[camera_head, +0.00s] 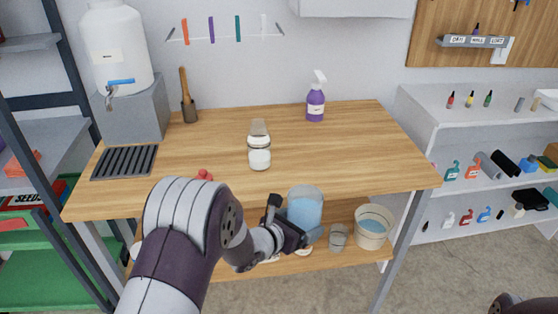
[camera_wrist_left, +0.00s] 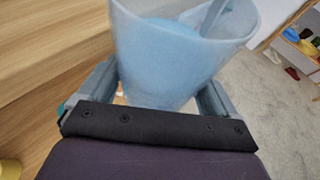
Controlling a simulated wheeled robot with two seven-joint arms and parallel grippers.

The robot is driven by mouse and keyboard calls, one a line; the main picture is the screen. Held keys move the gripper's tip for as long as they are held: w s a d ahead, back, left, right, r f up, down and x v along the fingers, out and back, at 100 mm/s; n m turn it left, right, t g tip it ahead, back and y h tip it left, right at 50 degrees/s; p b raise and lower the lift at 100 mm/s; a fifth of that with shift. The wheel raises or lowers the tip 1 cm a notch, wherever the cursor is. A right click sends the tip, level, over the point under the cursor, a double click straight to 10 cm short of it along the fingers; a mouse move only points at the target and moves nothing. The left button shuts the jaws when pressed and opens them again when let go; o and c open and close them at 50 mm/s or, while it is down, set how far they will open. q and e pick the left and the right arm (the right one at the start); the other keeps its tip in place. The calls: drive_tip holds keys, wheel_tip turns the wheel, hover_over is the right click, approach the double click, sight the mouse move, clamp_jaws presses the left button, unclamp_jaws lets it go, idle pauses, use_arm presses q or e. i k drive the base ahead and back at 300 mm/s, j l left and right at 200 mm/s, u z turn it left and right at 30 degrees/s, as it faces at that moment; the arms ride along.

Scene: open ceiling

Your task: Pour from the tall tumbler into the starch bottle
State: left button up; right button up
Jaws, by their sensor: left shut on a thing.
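My left gripper (camera_head: 298,232) is shut on the tall tumbler (camera_head: 305,212), a clear cup with pale blue liquid. The tumbler looks roughly upright, in front of the table's front edge. In the left wrist view, the tumbler (camera_wrist_left: 170,55) is between the two fingers, with liquid and a grey-blue strip visible inside its rim. A clear bottle with a white lower part (camera_head: 260,158) stands on the table, behind and left of the tumbler and apart from it. A purple spray bottle (camera_head: 315,105) stands farther back. I cannot read which is the starch bottle. My right gripper is out of view.
The wooden table (camera_head: 210,150) has free room around the clear bottle. A water dispenser (camera_head: 118,50), a drain grate (camera_head: 125,162) and a wooden-handled tool (camera_head: 188,108) are at left. Below are a bucket (camera_head: 371,240) and a small glass (camera_head: 338,238).

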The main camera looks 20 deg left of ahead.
sight(259, 141)
drive_tip(key=i+l, duration=0.1)
drive_tip(key=l, duration=0.45)
drive_tip(key=i+l+u, duration=0.1)
drive_tip(key=l, duration=0.45)
drive_tip(key=i+l, duration=0.15)
drive_tip(key=l, duration=0.4)
drive_tip(key=l+u, duration=0.15)
drive_tip(key=u, duration=0.95)
